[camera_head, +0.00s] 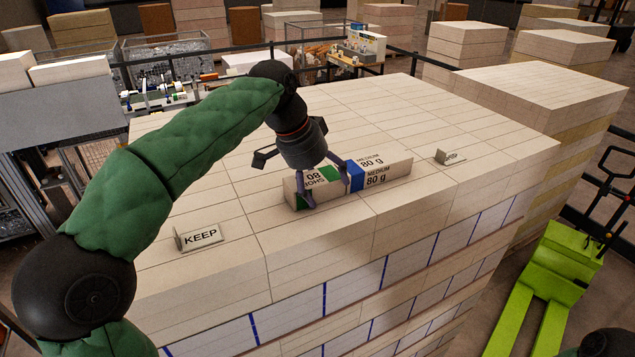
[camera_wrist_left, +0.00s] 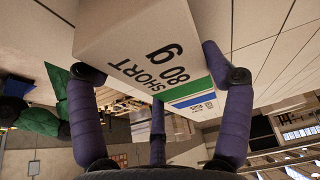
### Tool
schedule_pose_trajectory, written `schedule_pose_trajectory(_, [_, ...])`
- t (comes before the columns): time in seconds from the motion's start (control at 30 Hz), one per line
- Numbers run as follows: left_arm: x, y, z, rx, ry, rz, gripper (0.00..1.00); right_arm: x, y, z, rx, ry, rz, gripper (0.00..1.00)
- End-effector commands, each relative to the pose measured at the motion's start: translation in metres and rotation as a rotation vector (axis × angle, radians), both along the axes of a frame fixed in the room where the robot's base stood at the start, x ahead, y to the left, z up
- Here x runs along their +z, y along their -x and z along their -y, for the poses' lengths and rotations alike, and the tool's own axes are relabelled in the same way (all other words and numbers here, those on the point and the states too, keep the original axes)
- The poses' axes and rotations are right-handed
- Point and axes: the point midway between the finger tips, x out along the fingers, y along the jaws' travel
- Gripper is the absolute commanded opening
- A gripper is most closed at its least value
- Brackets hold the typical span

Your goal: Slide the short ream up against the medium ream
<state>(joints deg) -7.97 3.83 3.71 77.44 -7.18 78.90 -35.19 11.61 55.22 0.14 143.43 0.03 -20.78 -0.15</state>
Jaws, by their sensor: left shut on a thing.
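The short ream (camera_head: 290,190), white with a green band and black "80" lettering, lies on top of the pale stack. The medium ream (camera_head: 398,172), white with a blue band, lies in line to its right. Their facing ends look very close; I cannot tell whether they touch. My left gripper (camera_head: 328,184) is shut on the short ream from above, with fingers on its near side and toward the blue band. In the left wrist view the short ream (camera_wrist_left: 120,40) sits between the purple fingers, its green band beside a blue one. My right gripper is not in view.
A small "KEEP" sign (camera_head: 200,237) stands on the stack (camera_head: 420,115) at left, and another small sign (camera_head: 450,157) stands at right. The stack's front edge is close to the reams. A green pallet truck (camera_head: 555,265) is on the floor at right.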

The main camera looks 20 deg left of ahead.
Motion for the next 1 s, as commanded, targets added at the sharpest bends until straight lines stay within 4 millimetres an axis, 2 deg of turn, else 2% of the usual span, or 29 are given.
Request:
schedule_pose_trajectory(0.07, [-0.005,-0.002,0.003,-0.004,-0.001,-0.011,0.29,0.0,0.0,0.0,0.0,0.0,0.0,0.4])
schedule_pose_trajectory(0.1, [-0.005,-0.002,0.003,-0.003,-0.001,-0.009,0.88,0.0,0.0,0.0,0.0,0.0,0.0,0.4])
schedule_pose_trajectory(0.13, [-0.004,-0.002,0.003,-0.003,-0.001,-0.009,0.96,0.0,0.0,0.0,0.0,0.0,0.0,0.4])
schedule_pose_trajectory(0.17, [-0.004,-0.002,0.003,-0.003,-0.001,-0.008,1.0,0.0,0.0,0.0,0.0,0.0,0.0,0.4])
schedule_pose_trajectory(0.63, [0.005,0.0,0.0,0.0,-0.001,-0.002,1.0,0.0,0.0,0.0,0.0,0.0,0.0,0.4])
schedule_pose_trajectory(0.77, [0.022,0.005,-0.005,0.0,0.0,0.001,1.0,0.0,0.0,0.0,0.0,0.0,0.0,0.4])
schedule_pose_trajectory(1.0, [0.067,0.018,-0.016,-0.001,0.0,0.0,1.0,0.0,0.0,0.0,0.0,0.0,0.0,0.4])
